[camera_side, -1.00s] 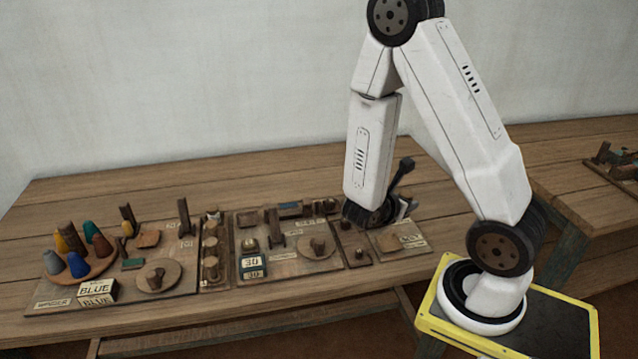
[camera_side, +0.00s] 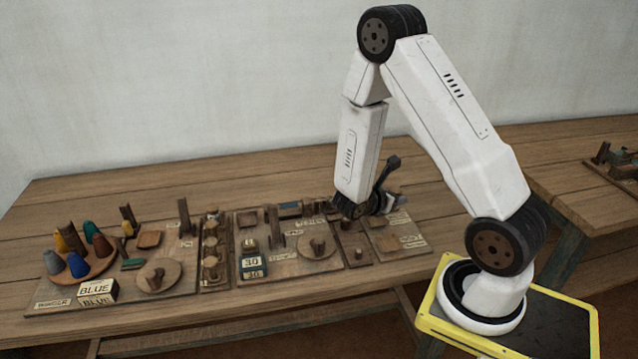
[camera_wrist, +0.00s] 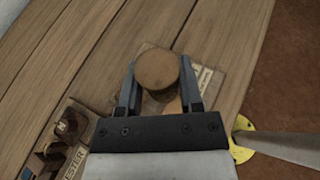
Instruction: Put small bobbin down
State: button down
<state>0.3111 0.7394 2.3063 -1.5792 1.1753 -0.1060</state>
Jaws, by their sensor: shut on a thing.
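In the wrist view a small round wooden bobbin (camera_wrist: 158,70) shows its flat tan end, held between the two fingers of my gripper (camera_wrist: 159,88). The fingers are shut on it, one at each side. Below the bobbin in that view lies a small board with a pale label (camera_wrist: 207,80) at the table's edge. In the side view the gripper end (camera_side: 370,205) hangs low by the right end of the row of boards; the bobbin cannot be made out there. Whether the bobbin touches the board is hidden.
A round tray of coloured cones (camera_side: 80,265), a BLUE box (camera_side: 97,290), a box marked 30 (camera_side: 253,266) and a round wooden disc (camera_side: 158,276) stand to the left. Upright posts rise from the boards. The table (camera_side: 330,180) is bare behind them.

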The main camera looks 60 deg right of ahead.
send_over(375, 223)
notch_tip(375, 223, down, 6)
jog(key=shift+s+a+f, duration=0.1)
jog(key=shift+w+f, duration=0.2)
jog(key=shift+f, duration=1.6)
jog(key=shift+f, duration=0.15)
jog(key=shift+c, duration=1.2)
grip_release()
jog(key=shift+r, duration=0.2)
jog(key=v, duration=1.1)
jog(key=shift+w+a+r, duration=0.1)
jog(key=shift+a+r, duration=0.05)
jog(key=shift+a, duration=0.15)
